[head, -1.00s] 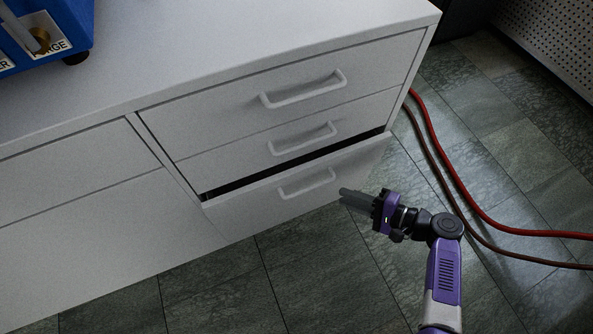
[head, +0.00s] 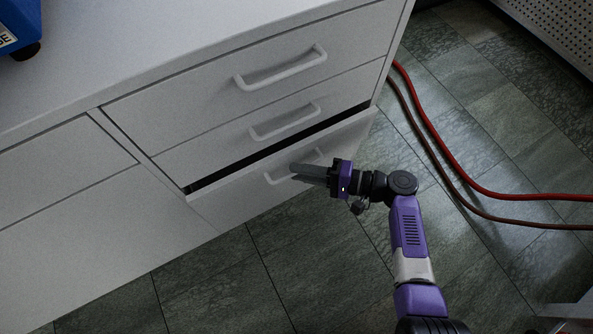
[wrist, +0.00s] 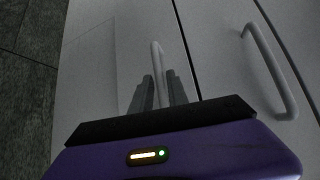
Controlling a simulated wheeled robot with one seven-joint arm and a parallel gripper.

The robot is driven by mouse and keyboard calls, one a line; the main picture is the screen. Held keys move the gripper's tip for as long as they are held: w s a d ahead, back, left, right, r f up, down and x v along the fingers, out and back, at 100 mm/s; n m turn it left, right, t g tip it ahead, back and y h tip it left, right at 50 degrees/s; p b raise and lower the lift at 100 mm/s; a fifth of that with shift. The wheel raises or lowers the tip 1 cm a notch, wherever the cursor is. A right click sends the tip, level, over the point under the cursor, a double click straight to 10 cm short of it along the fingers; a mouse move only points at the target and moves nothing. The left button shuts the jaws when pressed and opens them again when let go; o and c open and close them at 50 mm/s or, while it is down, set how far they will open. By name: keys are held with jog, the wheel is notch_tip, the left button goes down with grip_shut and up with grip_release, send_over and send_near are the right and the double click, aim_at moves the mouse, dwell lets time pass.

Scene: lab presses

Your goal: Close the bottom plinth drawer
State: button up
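The bottom plinth drawer (head: 235,200) is the lowest of the white stack. It stands slightly out, with a dark gap along its top edge. Its white bar handle (head: 279,177) is partly covered by my gripper (head: 293,169) in the head view. In the wrist view, the two grey fingers (wrist: 159,94) are a little apart, and the handle (wrist: 156,55) shows in line with the gap between them. I cannot tell whether the fingers touch the handle or the drawer front.
Above are the middle drawer (head: 215,138) and top drawer (head: 190,105), both flush, with bar handles. A red hose (head: 450,168) and a brown hose (head: 437,169) lie on the tiled floor to the right. Blue equipment (head: 20,22) sits on the top. Floor in front is clear.

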jog(key=shift+w+a+f, duration=0.1)
jog(key=shift+a, duration=0.55)
grip_shut()
dwell(1.0)
